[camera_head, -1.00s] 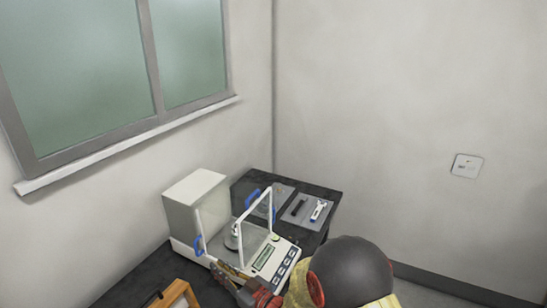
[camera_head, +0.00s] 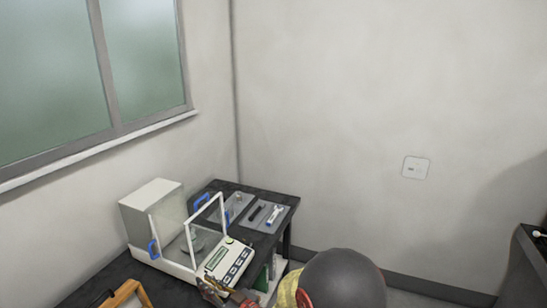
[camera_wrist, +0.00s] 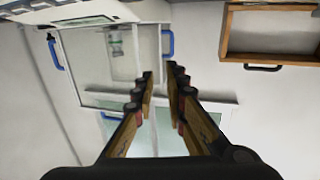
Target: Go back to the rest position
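The balance (camera_head: 170,258), a white weighing instrument with a clear draft shield and blue handles, stands on the black table. It also shows in the wrist view (camera_wrist: 92,20), at the upper left. A small metal weight (camera_wrist: 115,42) shows inside its glass chamber in the wrist view. My gripper (camera_head: 207,284) is at the front of the balance, low in the head view. In the wrist view my gripper's two fingers (camera_wrist: 160,75) stand apart with nothing between them. My arm hides part of the table's near side.
A wooden tray with a black handle (camera_wrist: 268,32) lies near the balance; its corner shows in the head view (camera_head: 125,296). Grey mats (camera_head: 265,217) with small tools lie behind the balance. Another dark table (camera_head: 530,262) stands at the far right. Walls close the corner behind.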

